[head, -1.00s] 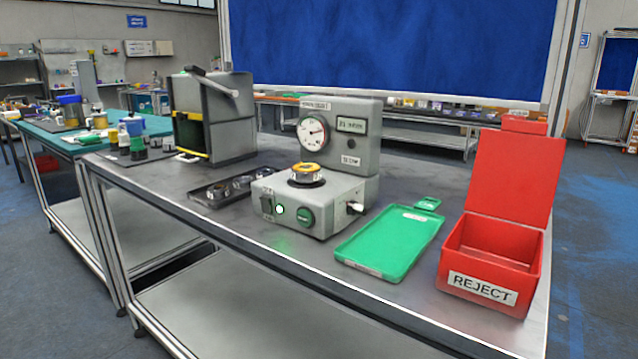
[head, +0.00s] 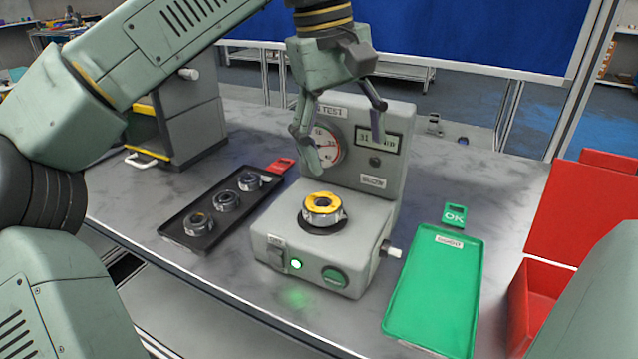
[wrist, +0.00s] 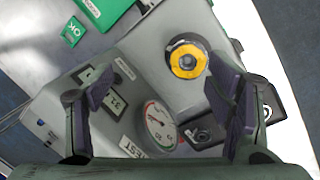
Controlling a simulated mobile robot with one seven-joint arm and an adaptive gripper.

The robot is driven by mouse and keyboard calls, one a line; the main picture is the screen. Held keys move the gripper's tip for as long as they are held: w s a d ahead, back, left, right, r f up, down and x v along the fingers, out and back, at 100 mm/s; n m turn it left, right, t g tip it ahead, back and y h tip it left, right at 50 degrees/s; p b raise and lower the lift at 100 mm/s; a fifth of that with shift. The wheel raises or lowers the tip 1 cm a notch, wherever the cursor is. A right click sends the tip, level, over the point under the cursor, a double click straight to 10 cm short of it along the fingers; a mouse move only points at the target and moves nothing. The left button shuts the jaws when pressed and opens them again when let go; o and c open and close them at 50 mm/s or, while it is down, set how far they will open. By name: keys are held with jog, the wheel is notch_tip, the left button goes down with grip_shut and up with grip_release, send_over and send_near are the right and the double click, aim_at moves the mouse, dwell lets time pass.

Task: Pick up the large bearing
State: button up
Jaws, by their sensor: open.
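The large bearing (head: 323,207), a steel ring with a yellow top face, sits flat on the dark round seat of the grey test stand (head: 372,250). It also shows in the wrist view (wrist: 187,59), above and right of the middle. My gripper (head: 344,140) hangs above and behind the bearing, in front of the dial and display. Its two fingers are spread apart with nothing between them. In the wrist view my gripper (wrist: 165,92) frames the stand's top, and the bearing lies beyond the fingertips. Nothing hides the bearing.
A black tray (head: 180,240) with three smaller bearings lies left of the stand. A green OK tray (head: 455,300) lies right, then a red bin (head: 545,290). The stand's upright panel (head: 388,172) rises behind the bearing. A grey cabinet (head: 205,110) stands back left.

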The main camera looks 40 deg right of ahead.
jog(key=w+a+t+y, duration=0.1)
jog(key=w+y, duration=0.1)
jog(key=b, duration=0.2)
send_over(323, 196)
jog(key=s+a, duration=0.1)
jog(key=s, duration=0.1)
notch_tip(323, 196, down, 4)
jog(key=shift+a, duration=0.1)
jog(key=shift+w+f+p, duration=0.15)
jog(key=shift+f+p, duration=0.1)
jog(key=shift+f, duration=1.3)
jog(key=shift+w+f+p, duration=0.15)
jog(key=shift+f+p, duration=0.1)
jog(key=shift+f, duration=1.25)
jog(key=shift+c, duration=0.5)
jog(key=c, duration=1.5)
jog(key=shift+r, duration=0.15)
